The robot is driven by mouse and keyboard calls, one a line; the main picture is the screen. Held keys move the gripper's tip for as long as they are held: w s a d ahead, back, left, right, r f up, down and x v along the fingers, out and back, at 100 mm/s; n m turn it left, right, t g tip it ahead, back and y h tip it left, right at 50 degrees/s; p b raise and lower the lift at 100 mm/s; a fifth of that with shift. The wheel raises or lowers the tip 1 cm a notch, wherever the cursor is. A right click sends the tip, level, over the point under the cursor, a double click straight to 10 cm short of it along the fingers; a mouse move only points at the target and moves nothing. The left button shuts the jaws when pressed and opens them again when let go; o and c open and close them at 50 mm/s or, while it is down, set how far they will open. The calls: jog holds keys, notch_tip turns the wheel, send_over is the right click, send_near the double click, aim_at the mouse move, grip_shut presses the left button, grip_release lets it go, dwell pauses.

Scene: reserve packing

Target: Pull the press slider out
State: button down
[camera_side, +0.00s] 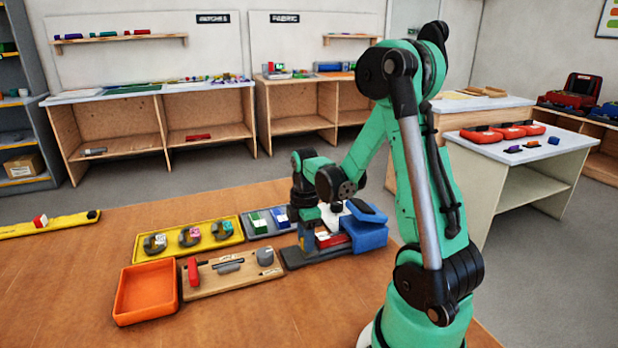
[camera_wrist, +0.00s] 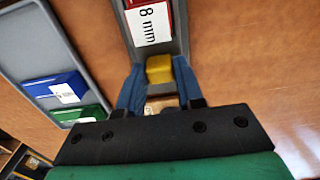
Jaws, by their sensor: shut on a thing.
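The press (camera_side: 368,234) is a blue body on a dark base on the wooden table, right of the trays. A red block with a white label (camera_side: 328,240) sits at its front; in the wrist view this red block (camera_wrist: 148,22) reads "8 mm" and lies in a grey channel. My gripper (camera_side: 307,236) is down at the front end of the press. In the wrist view my gripper (camera_wrist: 159,76) has its blue fingers on either side of a yellow block (camera_wrist: 159,68), shut on it. The yellow block is in line with the grey channel. Which part is the slider is not fully clear.
A grey tray (camera_side: 262,233) with green and blue blocks stands close left of the press. A yellow tray (camera_side: 187,251), a wooden tool board (camera_side: 225,285) and an orange tray (camera_side: 147,310) lie further left.

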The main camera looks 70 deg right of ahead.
jog(key=shift+w+a, duration=1.1)
jog(key=shift+w, duration=0.05)
jog(key=c, duration=0.7)
grip_release()
jog(key=shift+r, duration=0.1)
jog(key=shift+r, duration=3.9)
